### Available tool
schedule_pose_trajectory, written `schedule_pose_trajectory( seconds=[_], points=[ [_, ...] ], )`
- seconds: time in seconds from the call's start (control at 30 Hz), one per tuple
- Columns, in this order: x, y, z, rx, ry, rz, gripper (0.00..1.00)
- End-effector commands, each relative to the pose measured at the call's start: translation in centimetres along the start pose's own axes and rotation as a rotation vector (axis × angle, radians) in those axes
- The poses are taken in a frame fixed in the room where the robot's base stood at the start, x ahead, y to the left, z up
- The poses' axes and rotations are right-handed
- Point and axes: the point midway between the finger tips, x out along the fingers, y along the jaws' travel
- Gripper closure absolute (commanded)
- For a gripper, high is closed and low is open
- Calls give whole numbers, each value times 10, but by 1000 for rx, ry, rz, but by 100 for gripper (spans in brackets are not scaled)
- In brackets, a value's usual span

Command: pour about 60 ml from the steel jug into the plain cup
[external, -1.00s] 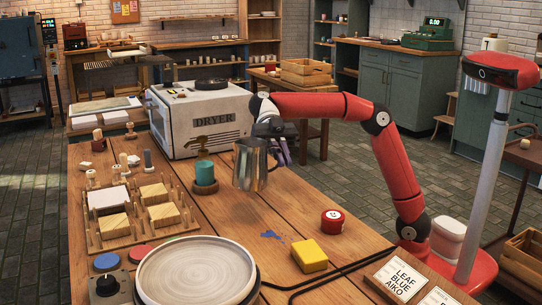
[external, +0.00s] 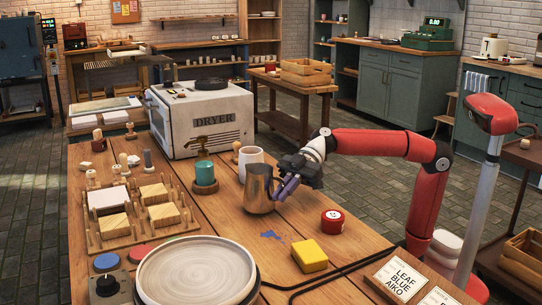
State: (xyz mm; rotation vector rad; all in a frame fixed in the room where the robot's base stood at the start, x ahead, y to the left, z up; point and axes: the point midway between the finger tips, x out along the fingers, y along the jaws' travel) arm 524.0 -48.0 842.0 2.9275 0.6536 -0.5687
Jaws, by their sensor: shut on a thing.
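The steel jug (external: 258,192) is upright in the middle of the wooden table, on the table or very close above it. My gripper (external: 286,188) is shut on the jug at its right side, where the handle is; its fingers partly hide the handle. A plain white cup (external: 252,160) stands just behind the jug, its lower part hidden by it. The level inside the jug and cup cannot be seen.
A red tin (external: 332,221), a yellow sponge (external: 309,256) and a blue spot (external: 271,235) lie in front and right of the jug. A large pale plate (external: 196,272) is at the front left. A wooden rack (external: 140,227) with posts stands left. The dryer (external: 201,118) is behind.

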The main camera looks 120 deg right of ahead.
Motion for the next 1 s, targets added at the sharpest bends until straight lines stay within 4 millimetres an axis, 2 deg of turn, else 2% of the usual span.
schedule_pose_trajectory(
  seconds=[0.03, 0.2, 0.43, 1.0],
  points=[
    [-3, -2, 9, 16, 4, 53, 100],
    [-25, 2, 14, 88, 5, 200, 100],
    [-46, 4, 17, 143, 4, 302, 100],
    [-53, 7, 14, 179, 12, 307, 100]
  ],
)
